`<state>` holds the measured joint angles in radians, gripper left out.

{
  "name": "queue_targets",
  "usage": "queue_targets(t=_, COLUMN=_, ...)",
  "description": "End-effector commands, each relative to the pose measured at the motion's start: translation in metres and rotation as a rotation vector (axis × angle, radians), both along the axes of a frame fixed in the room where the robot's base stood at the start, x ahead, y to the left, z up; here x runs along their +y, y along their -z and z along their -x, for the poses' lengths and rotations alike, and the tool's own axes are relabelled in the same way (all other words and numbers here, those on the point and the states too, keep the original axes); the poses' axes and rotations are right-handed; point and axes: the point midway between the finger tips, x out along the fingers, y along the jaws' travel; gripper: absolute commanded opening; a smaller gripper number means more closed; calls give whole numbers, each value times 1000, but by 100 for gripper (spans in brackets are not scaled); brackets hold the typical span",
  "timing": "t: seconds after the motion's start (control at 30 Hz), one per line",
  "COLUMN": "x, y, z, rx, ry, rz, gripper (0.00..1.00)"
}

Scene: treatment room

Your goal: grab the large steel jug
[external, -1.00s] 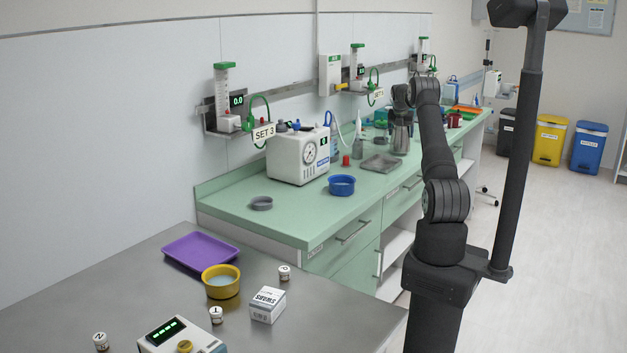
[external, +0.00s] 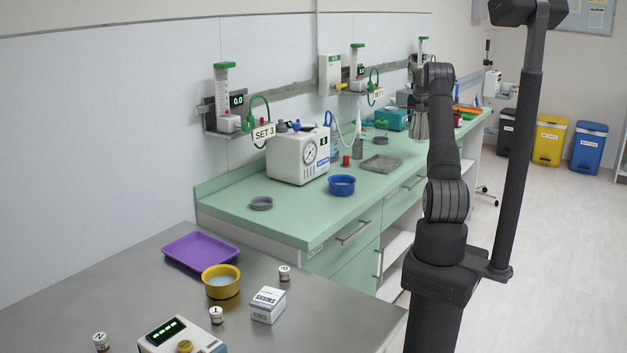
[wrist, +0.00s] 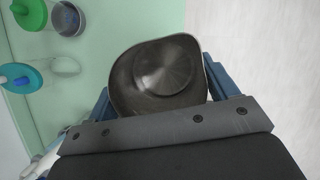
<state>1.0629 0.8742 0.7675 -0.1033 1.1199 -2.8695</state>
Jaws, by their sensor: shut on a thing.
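The large steel jug (external: 421,124) is in my gripper (external: 420,98), over the front side of the green counter in the external view. My arm partly hides it. In the wrist view I look down into the open mouth of the jug (wrist: 160,72), with the blue fingers of my gripper (wrist: 160,90) on either side of it. The gripper is shut on the jug. The jug looks close to upright and raised off the counter, with pale floor to its right in the wrist view.
On the green counter (external: 300,222) stand a steel tray (external: 381,163), a blue bowl (external: 341,185), a white pump unit (external: 299,153) and a teal box (external: 391,118). A red container (external: 457,120) is behind my arm.

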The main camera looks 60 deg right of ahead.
Motion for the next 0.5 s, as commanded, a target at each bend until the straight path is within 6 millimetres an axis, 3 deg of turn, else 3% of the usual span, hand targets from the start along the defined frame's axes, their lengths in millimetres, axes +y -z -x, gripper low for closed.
queue_targets(t=0.5, x=-2, y=-17, z=27, rx=-2, ry=2, rz=3, gripper=42)
